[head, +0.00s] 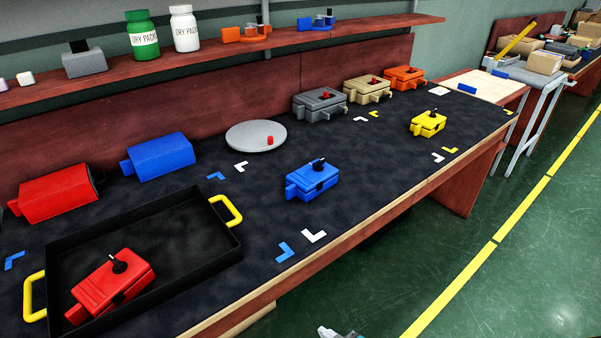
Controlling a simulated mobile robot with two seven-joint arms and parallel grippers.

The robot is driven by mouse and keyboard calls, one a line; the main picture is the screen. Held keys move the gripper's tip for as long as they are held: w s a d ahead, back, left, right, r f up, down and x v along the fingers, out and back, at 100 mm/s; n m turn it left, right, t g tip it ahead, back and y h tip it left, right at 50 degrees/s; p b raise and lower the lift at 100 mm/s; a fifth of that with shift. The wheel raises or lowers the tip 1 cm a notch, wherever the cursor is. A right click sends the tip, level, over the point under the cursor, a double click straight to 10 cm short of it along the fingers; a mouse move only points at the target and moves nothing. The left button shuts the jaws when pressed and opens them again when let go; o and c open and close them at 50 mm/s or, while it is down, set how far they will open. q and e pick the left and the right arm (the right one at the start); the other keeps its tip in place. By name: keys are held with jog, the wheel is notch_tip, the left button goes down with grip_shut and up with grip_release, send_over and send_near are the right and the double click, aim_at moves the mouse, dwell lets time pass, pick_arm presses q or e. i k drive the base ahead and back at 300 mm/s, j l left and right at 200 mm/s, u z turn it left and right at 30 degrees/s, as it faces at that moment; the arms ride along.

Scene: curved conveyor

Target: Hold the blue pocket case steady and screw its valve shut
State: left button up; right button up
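The blue pocket case (311,184) lies on the dark mat of the workbench, near the middle of the view. It has a squared body with a narrower block on its left end. Its valve, a black knob (318,164), stands on its top face; I cannot tell how far it is screwed in. No gripper touches the case. Neither gripper can be made out. Only a small grey piece shows at the bottom edge, and I cannot tell what it is.
A black tray (190,203) with yellow handles holds a red case (112,284). A larger blue box (161,157), a red box (58,192) and a round grey plate (256,136) stand behind. A yellow case (428,124) sits right. The mat around the blue case is clear.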

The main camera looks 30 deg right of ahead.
aim_at(317, 165)
jog(key=l+u, duration=0.3)
jog(key=l, duration=0.65)
jog(key=l+u, duration=0.1)
jog(key=l, duration=0.85)
